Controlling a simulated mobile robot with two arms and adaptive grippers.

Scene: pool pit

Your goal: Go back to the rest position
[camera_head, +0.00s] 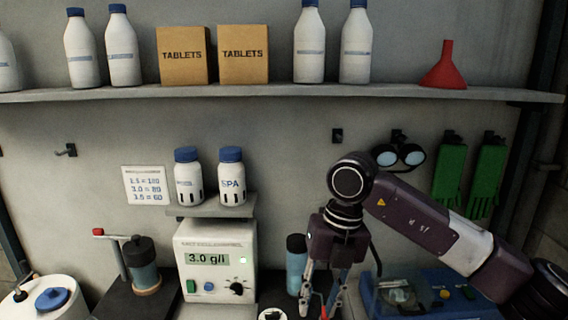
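My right gripper (322,304) hangs pointing down at the bottom centre-right of the head view, with its arm coming in from the right. Its two fingers stand apart, with a gap between them. A small red bit shows low in that gap; I cannot tell whether it is behind the fingers or touches them. The lowest part of the fingers is near the frame's bottom edge. My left gripper and arm are not in view.
A meter (215,262) reading 3.0 g/l, a blue bottle (296,270) and a blue device (440,294) surround the gripper. Goggles (398,156) and green gloves (450,168) hang behind the arm. A shelf (200,93) with bottles, TABLETS boxes and a red funnel (445,68) runs above.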

